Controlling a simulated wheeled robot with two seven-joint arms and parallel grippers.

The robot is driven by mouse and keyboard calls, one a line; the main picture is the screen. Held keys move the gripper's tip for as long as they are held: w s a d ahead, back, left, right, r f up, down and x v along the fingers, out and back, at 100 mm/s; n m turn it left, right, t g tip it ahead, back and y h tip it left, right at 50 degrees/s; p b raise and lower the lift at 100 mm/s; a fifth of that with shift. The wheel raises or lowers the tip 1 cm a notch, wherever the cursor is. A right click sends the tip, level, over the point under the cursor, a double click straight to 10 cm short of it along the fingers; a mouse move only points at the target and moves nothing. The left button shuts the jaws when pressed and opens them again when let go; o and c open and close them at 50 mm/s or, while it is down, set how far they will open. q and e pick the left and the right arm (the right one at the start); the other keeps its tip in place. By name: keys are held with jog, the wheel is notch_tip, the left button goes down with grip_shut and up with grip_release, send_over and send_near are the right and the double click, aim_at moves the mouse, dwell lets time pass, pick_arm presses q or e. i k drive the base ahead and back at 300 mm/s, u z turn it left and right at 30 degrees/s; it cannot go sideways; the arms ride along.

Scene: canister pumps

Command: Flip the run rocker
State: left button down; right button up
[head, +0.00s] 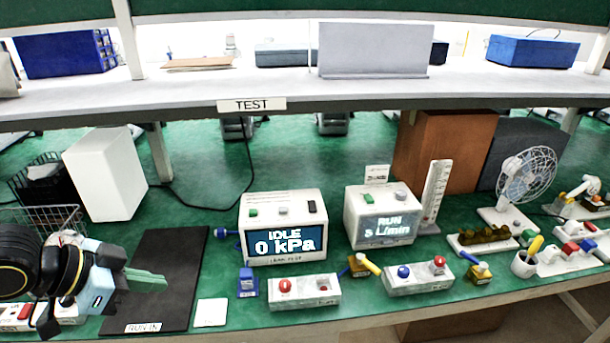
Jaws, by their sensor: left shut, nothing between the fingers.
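A white box (252,210) stands at the centre with a blue screen (285,242) reading "IDLE 0 kPa". Its top has small controls, including a black one (312,206). A second white box (352,222) to its right reads "RUN 5 L/min" and has a greenish control (400,197) on top. I cannot tell which small part is the run rocker. My left gripper (146,280) is at the left, its green fingers together and empty, pointing right above a black mat. It is well apart from both boxes. My right gripper is not in view.
The black mat (160,250) is labelled "RUN IN". Blocks with red buttons (300,292) and with blue and red knobs (420,281) stand along the front edge. A fan (527,178) stands right. A shelf (350,97) spans above. Green table shows between mat and centre box.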

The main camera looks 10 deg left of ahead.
aim_at(368, 197)
jog(key=z, duration=0.3)
jog(key=i, duration=1.15)
jog(key=z, duration=0.8)
